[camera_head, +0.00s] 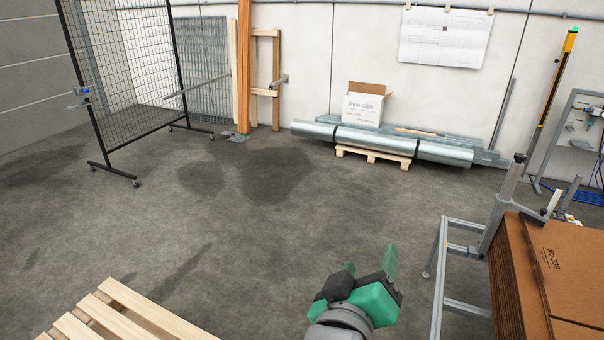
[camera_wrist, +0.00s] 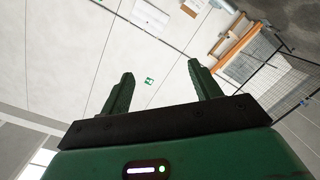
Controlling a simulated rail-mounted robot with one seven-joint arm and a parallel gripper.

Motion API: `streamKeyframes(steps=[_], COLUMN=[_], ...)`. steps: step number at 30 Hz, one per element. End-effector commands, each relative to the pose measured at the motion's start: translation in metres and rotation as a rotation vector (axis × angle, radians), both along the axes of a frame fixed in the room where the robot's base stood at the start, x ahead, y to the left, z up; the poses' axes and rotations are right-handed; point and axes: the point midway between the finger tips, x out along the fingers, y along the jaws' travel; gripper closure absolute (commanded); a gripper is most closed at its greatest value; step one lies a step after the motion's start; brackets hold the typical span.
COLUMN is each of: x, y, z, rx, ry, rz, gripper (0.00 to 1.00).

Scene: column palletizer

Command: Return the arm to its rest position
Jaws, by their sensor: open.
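My gripper (camera_head: 370,262) shows at the bottom middle of the head view, green and black, above the bare concrete floor. Its fingers point up and away, and nothing is between them. In the wrist view my gripper (camera_wrist: 160,88) has its two green fingers spread wide apart and empty. Behind the fingers the wrist view shows the pale wall, tilted. Most of my arm is out of view in the head view.
A wooden pallet (camera_head: 128,318) lies at the lower left. Stacked flat cardboard (camera_head: 572,268) stands in a metal frame (camera_head: 440,270) at the right. A mesh panel (camera_head: 130,75) stands at the back left. Pipes (camera_head: 400,145) and a box (camera_head: 363,106) lie by the wall. The middle floor is clear.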

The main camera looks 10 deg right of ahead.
Motion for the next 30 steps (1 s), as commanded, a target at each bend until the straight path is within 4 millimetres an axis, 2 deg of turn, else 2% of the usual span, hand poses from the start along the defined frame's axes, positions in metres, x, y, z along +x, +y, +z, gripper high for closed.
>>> streamKeyframes(steps=[1,3,5,6,8,10,11,12,18,21,24,27,30], x=[-0.007,-0.025,-0.047,-0.066,-0.098,-0.142,-0.142,-0.138,-0.137,-0.136,-0.136,-0.136,-0.135], y=[0.024,0.058,0.087,0.104,0.129,0.154,0.154,0.153,0.153,0.153,0.154,0.154,0.154], z=[0.037,0.089,0.129,0.155,0.191,0.229,0.266,0.296,0.397,0.434,0.455,0.463,0.462], rx=[0.065,0.176,0.271,0.335,0.433,0.546,0.554,0.552,0.559,0.563,0.566,0.567,0.567], ry=[-0.147,-0.351,-0.511,-0.612,-0.751,-0.899,-0.900,-0.891,-0.884,-0.881,-0.881,-0.880,-0.880], rz=[0.082,0.213,0.333,0.418,0.551,0.713,0.717,0.707,0.706,0.706,0.707,0.707,0.707], gripper=[0.37,0.37,0.37,0.37,0.37,0.37,0.37,0.37,0.37,0.37,0.37,0.37,0.37])
